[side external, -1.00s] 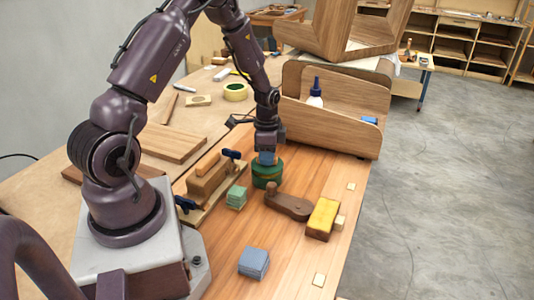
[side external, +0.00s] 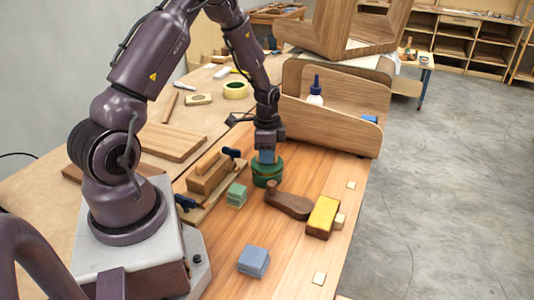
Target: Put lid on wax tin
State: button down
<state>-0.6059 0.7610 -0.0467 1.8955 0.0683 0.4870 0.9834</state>
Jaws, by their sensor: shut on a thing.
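A round green wax tin (side external: 267,179) stands upright on the wooden work board, near the foot of the curved wooden rack. My gripper (side external: 267,158) points straight down directly over the tin, with a small blue part showing at its tips. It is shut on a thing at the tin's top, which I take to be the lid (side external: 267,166). At this size I cannot tell whether the lid is seated on the tin or just above it.
A dark brown curved tool (side external: 289,205) and a yellow block (side external: 323,215) lie to the right of the tin. Green pads (side external: 237,195) and a clamped wooden block (side external: 208,173) are to the left. Blue pads (side external: 253,261) lie in front. The rack (side external: 325,122) stands close behind.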

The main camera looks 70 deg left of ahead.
jog(key=shift+f, duration=0.75)
dwell(1.1)
jog(key=c, duration=0.6)
grip_release()
jog(key=shift+r, duration=4)
